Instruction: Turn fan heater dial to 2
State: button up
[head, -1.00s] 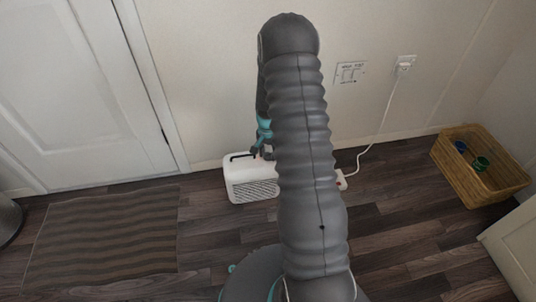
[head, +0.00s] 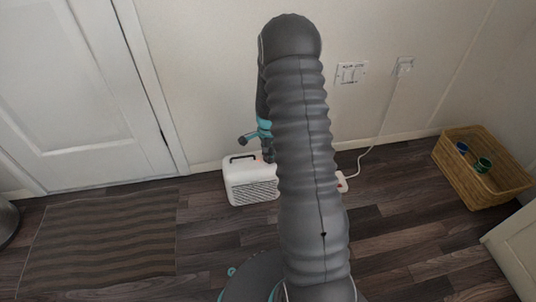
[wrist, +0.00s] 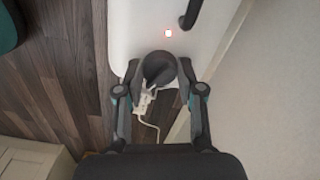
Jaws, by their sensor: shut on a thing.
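The white fan heater (head: 250,183) stands on the floor by the wall, its grille facing me and a dark handle on top. Its white top (wrist: 140,28) also shows in the wrist view, with a small orange-red light (wrist: 168,33) lit beside the handle (wrist: 190,14). The dark round dial (wrist: 160,70) sits between the two fingers of my gripper (wrist: 159,75), which is shut on it. The dial's numbers and pointer cannot be read. In the head view, my arm hides the dial and the heater's right end.
A white power strip (head: 342,184) with a cord lies right of the heater. A wicker basket (head: 482,185) holding blue and green items stands at the right. A striped mat (head: 100,245) lies at the left, before a white door (head: 75,90). Wall sockets (head: 351,72) are above.

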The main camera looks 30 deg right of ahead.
dwell(0.4)
jog(key=o, duration=1.2)
jog(key=shift+c, duration=0.2)
notch_tip(320, 180, up, 12)
